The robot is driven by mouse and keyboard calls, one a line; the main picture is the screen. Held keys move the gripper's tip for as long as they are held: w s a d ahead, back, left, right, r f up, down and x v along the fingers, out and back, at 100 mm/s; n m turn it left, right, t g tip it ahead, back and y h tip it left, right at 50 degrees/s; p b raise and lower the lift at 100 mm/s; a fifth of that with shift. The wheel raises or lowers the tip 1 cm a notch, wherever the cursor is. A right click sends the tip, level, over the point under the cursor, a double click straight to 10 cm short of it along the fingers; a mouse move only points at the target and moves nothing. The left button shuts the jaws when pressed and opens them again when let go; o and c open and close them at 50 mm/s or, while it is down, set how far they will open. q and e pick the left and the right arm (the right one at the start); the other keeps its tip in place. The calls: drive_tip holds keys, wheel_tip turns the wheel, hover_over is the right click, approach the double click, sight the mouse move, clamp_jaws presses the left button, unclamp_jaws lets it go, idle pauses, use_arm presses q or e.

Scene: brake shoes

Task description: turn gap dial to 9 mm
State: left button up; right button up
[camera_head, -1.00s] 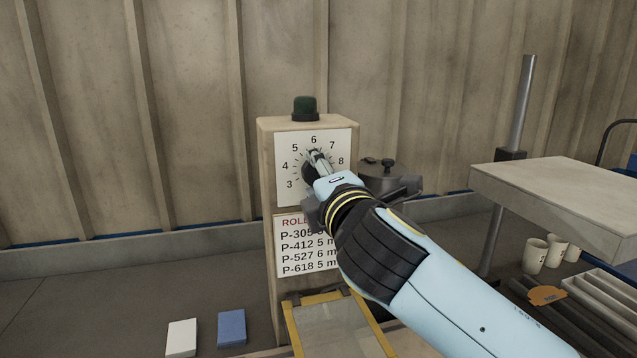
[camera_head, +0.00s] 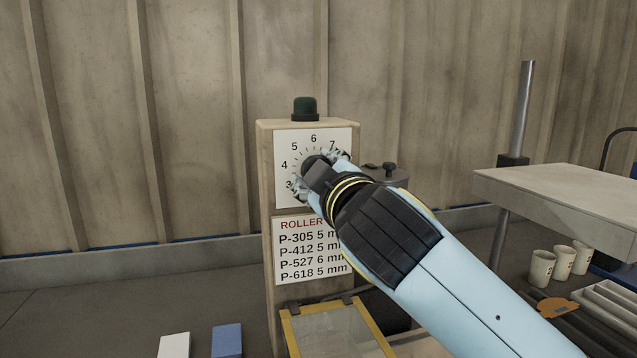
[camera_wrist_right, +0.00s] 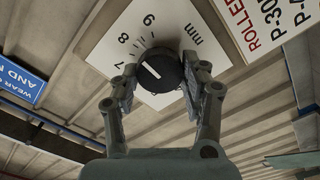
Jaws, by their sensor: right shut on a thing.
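The gap dial is a round black knob (camera_wrist_right: 160,70) with a white pointer line, on a white numbered plate (camera_head: 283,145) on the front of a wooden post. In the right wrist view the pointer slants up-left, roughly toward the 8; the 9 is further round. My right gripper (camera_head: 321,175) covers most of the knob in the head view. In the right wrist view its fingers (camera_wrist_right: 158,95) lie on both sides of the knob, shut on it. The right finger is against the knob's side; the left finger's contact is unclear. My left gripper is out of view.
A yellow-framed panel (camera_head: 335,330) stands below. A grey table (camera_head: 560,195), white cups (camera_head: 542,268) and trays are at right. White and blue blocks (camera_head: 227,341) lie at lower left.

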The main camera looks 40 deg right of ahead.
drive_tip(key=m+b, duration=0.1)
drive_tip(key=m, duration=0.1)
drive_tip(key=m+b, duration=0.1)
drive_tip(key=m, duration=0.2)
drive_tip(key=shift+f+m, duration=0.2)
drive_tip(key=shift+m, duration=0.1)
idle(0.5)
drive_tip(key=o, duration=1.2)
drive_tip(key=shift+r, duration=0.1)
drive_tip(key=shift+c, duration=0.2)
